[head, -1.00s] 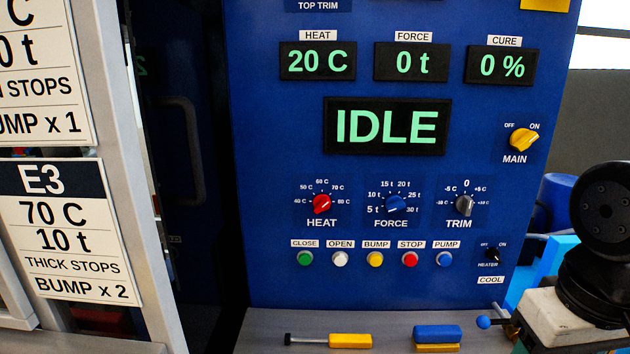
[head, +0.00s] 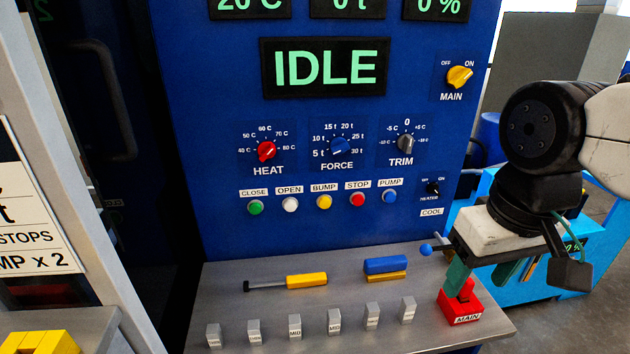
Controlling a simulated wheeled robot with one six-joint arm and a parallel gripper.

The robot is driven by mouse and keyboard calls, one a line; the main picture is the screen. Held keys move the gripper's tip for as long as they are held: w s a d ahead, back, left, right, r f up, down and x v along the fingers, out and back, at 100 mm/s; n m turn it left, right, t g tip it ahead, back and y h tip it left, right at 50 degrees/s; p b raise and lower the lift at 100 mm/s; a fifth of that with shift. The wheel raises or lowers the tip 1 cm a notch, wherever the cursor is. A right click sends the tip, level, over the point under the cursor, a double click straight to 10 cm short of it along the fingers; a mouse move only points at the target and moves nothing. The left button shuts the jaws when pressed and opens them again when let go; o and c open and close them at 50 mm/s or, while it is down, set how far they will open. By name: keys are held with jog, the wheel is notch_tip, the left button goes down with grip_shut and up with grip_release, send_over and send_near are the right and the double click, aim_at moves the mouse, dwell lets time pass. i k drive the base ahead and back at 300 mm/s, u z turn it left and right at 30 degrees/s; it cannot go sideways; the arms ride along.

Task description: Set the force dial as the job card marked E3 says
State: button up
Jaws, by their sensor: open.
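The force dial (head: 338,147) is a blue knob on the blue panel, between the red heat dial (head: 266,151) and the grey trim dial (head: 405,144). Its scale runs from 5 t to 30 t. Its pointer seems turned toward the low, 5 t side, but it is too small to be sure. The job card E3 (head: 36,222) is cut off at the left edge; only its lower right part shows, with "t", "STOPS" and "MP x 2". My gripper (head: 482,279) is open at the right, over the bench and well apart from the dial.
A display (head: 325,67) reads IDLE. Coloured buttons sit below the dials. The steel shelf (head: 230,288) holds a yellow-handled tool (head: 306,281), a blue block (head: 385,264), several grey blocks and a red MAIN piece (head: 461,305) close to my gripper. Space before the dials is clear.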

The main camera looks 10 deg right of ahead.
aim_at(339, 146)
jog(key=u, duration=1.6)
jog(key=k, duration=1.1)
jog(key=z, duration=0.9)
jog(key=i, duration=0.8)
jog(key=z, duration=0.7)
